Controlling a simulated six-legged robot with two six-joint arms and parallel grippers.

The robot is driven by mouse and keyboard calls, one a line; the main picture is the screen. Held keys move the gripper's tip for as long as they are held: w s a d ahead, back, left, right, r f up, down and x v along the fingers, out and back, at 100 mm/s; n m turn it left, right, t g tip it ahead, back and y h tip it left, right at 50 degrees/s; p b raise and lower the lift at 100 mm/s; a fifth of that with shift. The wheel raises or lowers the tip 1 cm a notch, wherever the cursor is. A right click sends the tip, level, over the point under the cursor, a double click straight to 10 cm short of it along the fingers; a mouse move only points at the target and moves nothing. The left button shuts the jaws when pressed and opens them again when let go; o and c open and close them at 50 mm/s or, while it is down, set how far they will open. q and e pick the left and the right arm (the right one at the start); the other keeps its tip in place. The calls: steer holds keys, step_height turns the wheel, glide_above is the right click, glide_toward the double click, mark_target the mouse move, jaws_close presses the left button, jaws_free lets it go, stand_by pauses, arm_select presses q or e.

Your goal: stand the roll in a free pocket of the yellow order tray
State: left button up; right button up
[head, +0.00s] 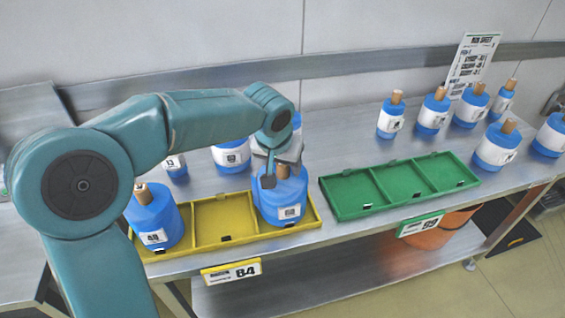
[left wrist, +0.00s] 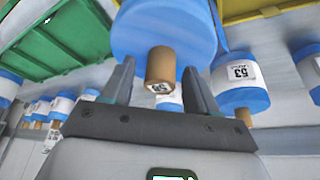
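The yellow order tray (head: 197,243) lies near the bench's front edge. A blue roll with a brown core (head: 150,220) stands in its left pocket, and the middle pocket (head: 217,216) is empty. Another blue roll (head: 272,205) stands upright at the right pocket; its base is partly hidden by the rim. My left gripper (head: 282,178) is over this roll's top. In the left wrist view my left gripper's fingers (left wrist: 160,88) are apart on either side of the roll's brown core (left wrist: 160,66), with a gap each side. My right gripper is not in view.
An empty green tray (head: 345,192) lies to the right of the yellow one. Several blue rolls stand behind the trays, including one labelled 53 (left wrist: 240,78). More rolls (head: 495,145) stand at the right. An orange bin (head: 445,230) is below the bench.

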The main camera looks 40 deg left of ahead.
arm_select(q)
steer(key=shift+r, duration=0.35)
steer(key=p+v, duration=0.1)
steer(key=v, duration=1)
steer(key=shift+s+r, duration=0.25)
steer(key=shift+d, duration=0.1)
